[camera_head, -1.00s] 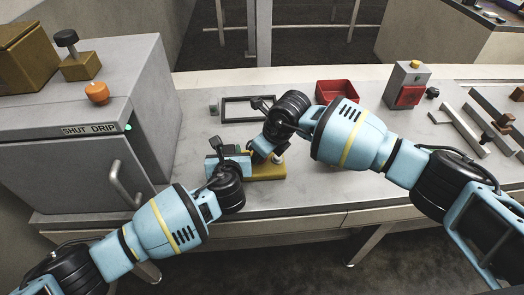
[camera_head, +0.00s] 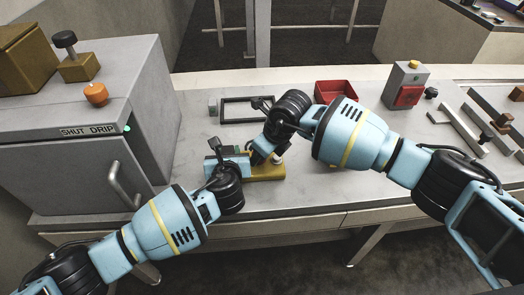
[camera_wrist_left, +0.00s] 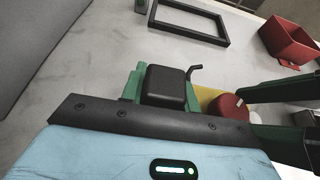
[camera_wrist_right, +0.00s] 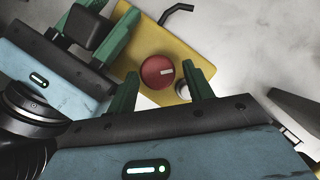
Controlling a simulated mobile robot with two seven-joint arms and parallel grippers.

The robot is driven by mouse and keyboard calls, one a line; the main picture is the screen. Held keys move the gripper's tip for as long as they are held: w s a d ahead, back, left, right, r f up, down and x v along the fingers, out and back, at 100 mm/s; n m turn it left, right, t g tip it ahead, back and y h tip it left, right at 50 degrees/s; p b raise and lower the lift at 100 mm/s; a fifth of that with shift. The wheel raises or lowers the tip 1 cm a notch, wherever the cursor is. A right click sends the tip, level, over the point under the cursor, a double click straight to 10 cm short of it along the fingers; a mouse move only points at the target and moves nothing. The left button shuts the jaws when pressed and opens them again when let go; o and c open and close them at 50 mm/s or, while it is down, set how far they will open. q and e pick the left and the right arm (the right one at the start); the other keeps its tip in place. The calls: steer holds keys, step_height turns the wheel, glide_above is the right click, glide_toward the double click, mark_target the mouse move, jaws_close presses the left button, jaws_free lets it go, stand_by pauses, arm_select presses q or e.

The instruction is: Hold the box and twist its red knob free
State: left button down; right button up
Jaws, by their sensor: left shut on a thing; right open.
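The yellow box (camera_head: 268,173) lies on the bench, partly hidden by both my grippers in the head view. My left gripper (camera_head: 216,150) is shut on the box's black block (camera_wrist_left: 165,85), with a green finger on each side of it. The red knob (camera_wrist_right: 158,72) sits on top of the box in the right wrist view. It also shows in the left wrist view (camera_wrist_left: 230,106). My right gripper (camera_wrist_right: 160,92) is open, its green fingers spread on either side of the knob. I cannot tell whether a finger touches it.
A dark rectangular frame (camera_head: 249,109) and a red bin (camera_head: 336,92) stand behind the box. A grey cabinet (camera_head: 85,135) is at left. A grey unit with a red face (camera_head: 407,88) and metal bars (camera_head: 459,130) are at right. A bent black lever (camera_wrist_right: 177,12) sticks out near the block.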

steer(key=v, duration=0.7)
steer(key=shift+r, duration=0.35)
steer(key=n, duration=0.3)
steer(key=w+a+r+n+g+h, duration=0.1)
steer(key=n, duration=0.7)
steer(key=shift+w+a+r+h, duration=0.25)
steer(key=shift+w+h, duration=0.05)
steer(key=shift+w, duration=0.1)
steer(key=r+n, duration=0.1)
steer(key=n, duration=0.2)
steer(key=a+r+n+g+h, duration=0.1)
steer(key=n, duration=0.3)
steer(key=n+g, duration=0.1)
steer(key=n, duration=0.2)
steer(key=shift+a+r+n+h, duration=0.2)
steer(key=shift+r+n+h, duration=0.1)
steer(key=shift+r, duration=0.1)
step_height(320, 180, down, 12)
steer(key=shift+f, duration=0.1)
